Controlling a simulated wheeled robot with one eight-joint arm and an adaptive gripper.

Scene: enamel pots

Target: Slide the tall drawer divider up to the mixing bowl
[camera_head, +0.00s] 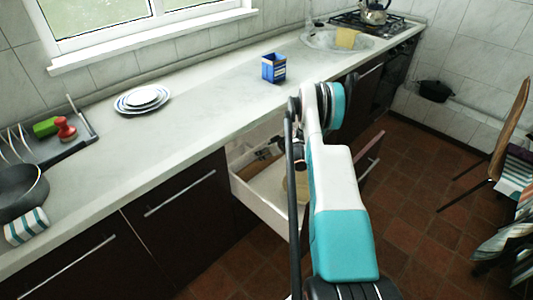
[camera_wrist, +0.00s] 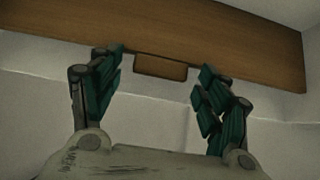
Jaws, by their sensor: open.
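A brown wooden board, which looks like the tall drawer divider (camera_wrist: 215,35), runs across the top of the wrist view, with a small wooden tab (camera_wrist: 160,67) below its edge. My gripper (camera_wrist: 160,62) is open, its two dark green fingers spread to either side of the tab. I cannot tell whether they touch the wood. In the head view a brown wooden piece (camera_head: 262,157) shows in the open drawer, left of my arm. A pale beige rounded thing (camera_head: 302,186), possibly the mixing bowl, is mostly hidden by my arm.
The white open drawer (camera_head: 262,205) juts out from the dark cabinets, its walls close around my gripper. The counter (camera_head: 190,115) above holds a blue box (camera_head: 273,68), stacked plates (camera_head: 142,99) and a frying pan (camera_head: 20,190). The tiled floor at right is mostly free, with a chair (camera_head: 503,130).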

